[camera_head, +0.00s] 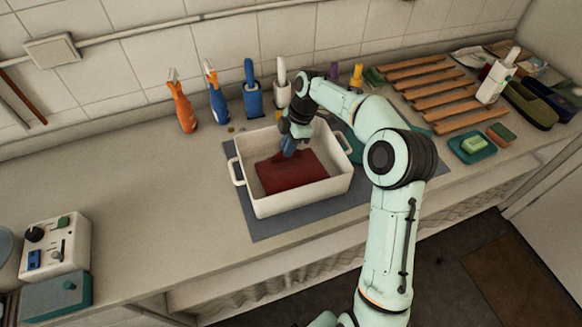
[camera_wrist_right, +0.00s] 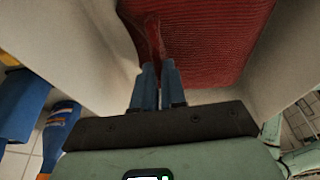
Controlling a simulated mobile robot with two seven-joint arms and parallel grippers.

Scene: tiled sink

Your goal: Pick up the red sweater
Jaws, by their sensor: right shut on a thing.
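The red sweater (camera_head: 291,174) lies folded on the floor of the white basin (camera_head: 301,199). My right gripper (camera_head: 289,148) reaches down into the basin at the sweater's back edge. In the right wrist view the red knit sweater (camera_wrist_right: 205,38) fills the top, and the blue fingers of my right gripper (camera_wrist_right: 157,72) are close together on a pinched fold of it. Most of the sweater still appears to rest flat in the basin. My left gripper does not show in the head view.
The basin stands on a grey mat (camera_head: 262,222). Behind it are an orange spray bottle (camera_head: 181,107), a blue bottle (camera_head: 216,98) and brush holders (camera_head: 253,97). A wooden rack (camera_head: 430,88) and a soap dish (camera_head: 472,148) are at right. The left counter is mostly clear.

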